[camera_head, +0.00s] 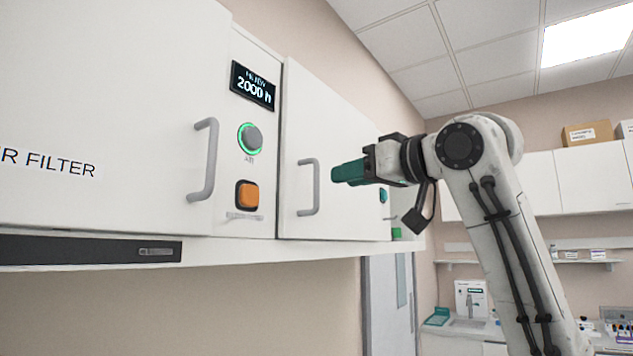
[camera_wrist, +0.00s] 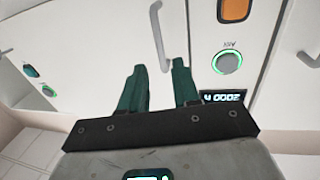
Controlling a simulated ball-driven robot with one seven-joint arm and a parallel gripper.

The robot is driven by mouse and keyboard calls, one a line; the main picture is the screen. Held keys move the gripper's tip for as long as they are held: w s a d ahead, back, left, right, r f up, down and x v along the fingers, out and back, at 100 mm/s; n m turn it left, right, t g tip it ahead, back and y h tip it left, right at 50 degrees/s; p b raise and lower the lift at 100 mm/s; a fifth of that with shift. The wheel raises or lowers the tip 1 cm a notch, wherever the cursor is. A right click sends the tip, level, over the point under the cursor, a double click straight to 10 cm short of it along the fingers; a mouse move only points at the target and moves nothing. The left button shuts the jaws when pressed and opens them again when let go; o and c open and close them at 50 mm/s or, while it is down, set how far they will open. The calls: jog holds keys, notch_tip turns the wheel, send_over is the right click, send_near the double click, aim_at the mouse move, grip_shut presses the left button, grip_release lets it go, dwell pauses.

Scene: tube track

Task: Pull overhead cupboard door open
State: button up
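A white overhead cupboard door (camera_head: 335,130) with a grey vertical bar handle (camera_head: 308,187) is on the wall unit, and it looks closed. My gripper (camera_head: 335,174) has green fingers pointing left toward this handle, with a small gap seen between tips and bar. In the wrist view, which is upside down, the door handle (camera_wrist: 158,35) lies ahead, with its near end seen between the two fingertips of my gripper (camera_wrist: 158,66). The fingers are apart and hold nothing. The exact distance to the handle is hard to tell.
Left of the door is a panel with a display (camera_head: 252,86), a green-ringed knob (camera_head: 250,138) and an orange button (camera_head: 248,195). Further left is a filter door (camera_head: 110,110) with its own handle (camera_head: 207,160). Free room lies under the cupboards.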

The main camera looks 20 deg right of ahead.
jog(key=p, duration=0.3)
send_over(316, 209)
jog(key=shift+w+d, duration=0.15)
jog(key=shift+w, duration=0.15)
grip_shut()
